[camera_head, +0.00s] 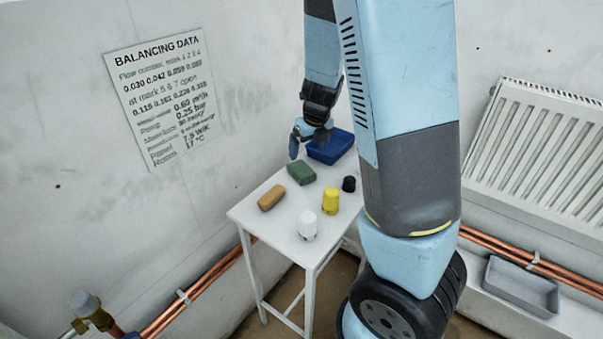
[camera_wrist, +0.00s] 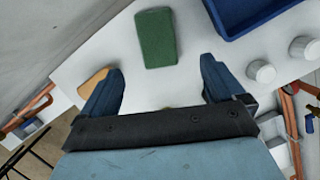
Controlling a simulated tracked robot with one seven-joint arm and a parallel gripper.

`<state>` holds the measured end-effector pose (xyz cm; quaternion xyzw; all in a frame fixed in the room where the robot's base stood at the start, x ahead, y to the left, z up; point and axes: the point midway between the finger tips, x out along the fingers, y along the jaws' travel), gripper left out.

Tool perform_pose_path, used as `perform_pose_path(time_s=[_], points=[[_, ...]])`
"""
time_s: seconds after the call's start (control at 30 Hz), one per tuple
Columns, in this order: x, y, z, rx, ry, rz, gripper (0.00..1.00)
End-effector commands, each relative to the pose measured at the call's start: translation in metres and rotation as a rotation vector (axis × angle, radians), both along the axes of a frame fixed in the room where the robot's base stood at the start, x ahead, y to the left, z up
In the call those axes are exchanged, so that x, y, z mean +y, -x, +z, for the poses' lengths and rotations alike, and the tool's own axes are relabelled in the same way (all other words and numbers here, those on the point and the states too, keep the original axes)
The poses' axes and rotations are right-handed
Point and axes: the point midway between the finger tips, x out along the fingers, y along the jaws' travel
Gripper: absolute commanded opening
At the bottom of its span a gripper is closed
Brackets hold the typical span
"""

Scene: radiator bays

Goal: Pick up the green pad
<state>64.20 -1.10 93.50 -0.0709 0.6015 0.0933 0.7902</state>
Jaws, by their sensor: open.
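The green pad (camera_head: 301,172) lies flat on a small white table (camera_head: 252,222), near its back edge. In the wrist view the green pad (camera_wrist: 157,38) shows ahead of my gripper, roughly between the lines of its two fingers. My gripper (camera_head: 300,140) is above the far end of the table, beside and above the pad. In the wrist view my gripper (camera_wrist: 160,80) is open, with its two blue fingers wide apart and nothing between them. The pad is apart from both fingers.
A blue tray (camera_head: 331,147) stands behind the pad, to its right. An orange-brown block (camera_head: 271,197), a yellow item (camera_head: 331,200), a white item (camera_head: 308,224) and a black item (camera_head: 349,184) stand on the table. A grey tray (camera_head: 521,287) sits at right below the radiator (camera_head: 541,150).

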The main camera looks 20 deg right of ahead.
Motion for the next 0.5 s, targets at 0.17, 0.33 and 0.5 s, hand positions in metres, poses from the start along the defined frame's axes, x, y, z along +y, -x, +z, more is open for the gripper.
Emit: perform_pose_path(time_s=[0.17, 0.33, 0.5], points=[[0.001, -0.005, -0.02, 0.002, 0.0, -0.001, 0.96], [0.002, -0.01, -0.037, 0.001, 0.0, -0.001, 0.96], [0.003, -0.013, -0.049, 0.0, 0.0, 0.0, 0.96]])
